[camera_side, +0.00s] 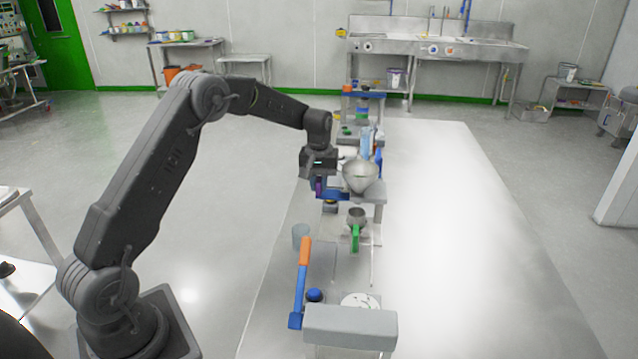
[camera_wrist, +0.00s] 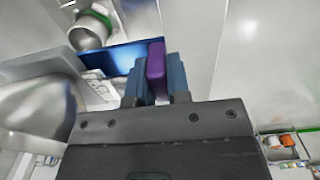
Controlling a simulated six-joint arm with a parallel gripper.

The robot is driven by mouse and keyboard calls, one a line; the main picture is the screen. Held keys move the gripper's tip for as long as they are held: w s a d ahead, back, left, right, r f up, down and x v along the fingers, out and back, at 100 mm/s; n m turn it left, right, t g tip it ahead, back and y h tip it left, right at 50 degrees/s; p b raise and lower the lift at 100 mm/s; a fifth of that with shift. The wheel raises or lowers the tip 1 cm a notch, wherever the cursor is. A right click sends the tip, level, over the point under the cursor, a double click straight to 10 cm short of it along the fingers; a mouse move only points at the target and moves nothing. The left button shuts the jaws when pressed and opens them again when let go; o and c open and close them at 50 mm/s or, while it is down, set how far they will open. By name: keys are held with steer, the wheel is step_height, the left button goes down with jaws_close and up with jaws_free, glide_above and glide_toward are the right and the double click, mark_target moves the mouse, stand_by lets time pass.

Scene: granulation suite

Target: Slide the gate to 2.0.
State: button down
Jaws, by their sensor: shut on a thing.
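The gate is a blue plate (camera_wrist: 112,58) with a purple handle (camera_wrist: 156,56), under the steel hopper (camera_side: 360,174). In the side view the blue plate (camera_side: 334,195) sticks out to the left below the hopper. My gripper (camera_wrist: 155,78) is shut on the purple handle, with one blue finger on each side of it. In the side view my gripper (camera_side: 319,182) hangs at the left of the hopper, mostly covering the handle. A pale marked strip (camera_wrist: 100,88) lies beside the blue plate. Its figures are too blurred to read.
A steel cup (camera_side: 356,217) with a green handle stands in front of the hopper. The table's right side (camera_side: 460,240) is clear.

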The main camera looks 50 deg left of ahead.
steer(key=shift+w, duration=0.1)
steer(key=shift+w+a+r, duration=0.1)
steer(key=shift+w+a, duration=0.85)
steer(key=shift+a, duration=0.1)
steer(key=c, duration=1.1)
jaws_free()
step_height(320, 180, up, 14)
steer(key=shift+f, duration=0.15)
